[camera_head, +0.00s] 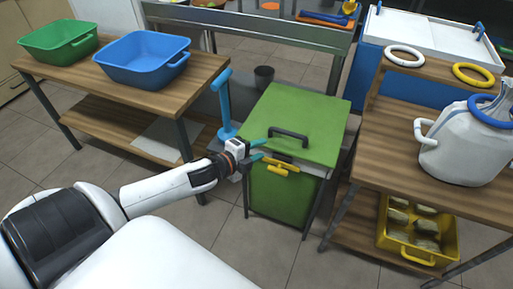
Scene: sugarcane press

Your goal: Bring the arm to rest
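My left arm (170,190) reaches in from the lower left. Its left gripper (262,150) has two teal fingers that stand apart, one above the other, with nothing seen between them. It is at the front left edge of the green box (300,115), close to its lid. Whether the fingers touch the box cannot be told. The lid is down and has a black handle (288,134) on top. A yellow handle (281,166) is on the front, just right of the fingertips. My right gripper does not show.
A wooden table (160,98) at left holds a green tub (60,42) and a blue tub (145,58). A blue post (224,105) stands behind my gripper. At right, a wooden table (380,145) bears a white jug (462,150) and rings; a yellow crate (411,258) sits below.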

